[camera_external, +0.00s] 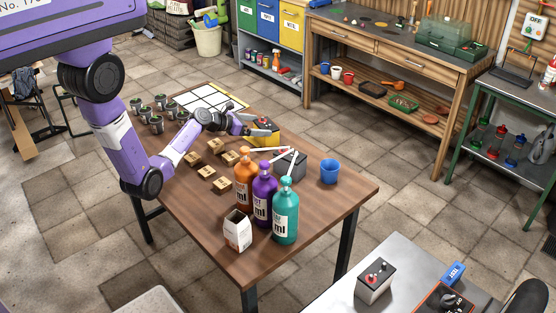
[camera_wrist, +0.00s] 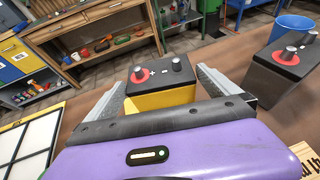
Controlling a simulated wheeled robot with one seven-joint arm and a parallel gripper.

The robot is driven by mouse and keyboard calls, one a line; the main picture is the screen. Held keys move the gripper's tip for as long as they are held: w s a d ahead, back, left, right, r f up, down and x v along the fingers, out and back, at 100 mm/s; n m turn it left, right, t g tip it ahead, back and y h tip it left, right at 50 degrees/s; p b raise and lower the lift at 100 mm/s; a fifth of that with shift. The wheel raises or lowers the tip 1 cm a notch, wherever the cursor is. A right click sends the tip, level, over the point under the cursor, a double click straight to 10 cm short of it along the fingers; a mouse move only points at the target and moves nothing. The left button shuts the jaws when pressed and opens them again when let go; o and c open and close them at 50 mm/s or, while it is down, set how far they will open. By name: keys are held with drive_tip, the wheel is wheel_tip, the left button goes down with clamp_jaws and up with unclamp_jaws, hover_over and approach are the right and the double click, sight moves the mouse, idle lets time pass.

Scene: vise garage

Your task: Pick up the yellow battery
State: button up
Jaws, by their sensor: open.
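The yellow battery (camera_external: 264,137) stands on the brown wooden table (camera_external: 330,196), beyond the bottles. In the wrist view the yellow battery (camera_wrist: 158,98) has a dark top with a red-ringed terminal and a plain one. My gripper (camera_external: 262,128) is open, its fingers pointing at the battery. In the wrist view the fingers of my gripper (camera_wrist: 162,82) lie on either side of the battery, with gaps visible. The battery's lower part is hidden behind my purple gripper body.
A dark grey battery (camera_external: 290,163) stands close to the right, also in the wrist view (camera_wrist: 285,70). Orange (camera_external: 244,187), purple (camera_external: 264,200) and teal (camera_external: 285,216) bottles stand nearer. A blue cup (camera_external: 329,171), wooden blocks (camera_external: 207,172) and a white grid panel (camera_external: 206,101) are also on the table.

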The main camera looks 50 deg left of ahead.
sight(273, 125)
drive_tip(key=shift+x, duration=3.6)
drive_tip(key=c, duration=1.6)
drive_tip(key=shift+r, duration=0.15)
drive_tip(key=shift+c, duration=0.5)
drive_tip(key=shift+r, duration=0.15)
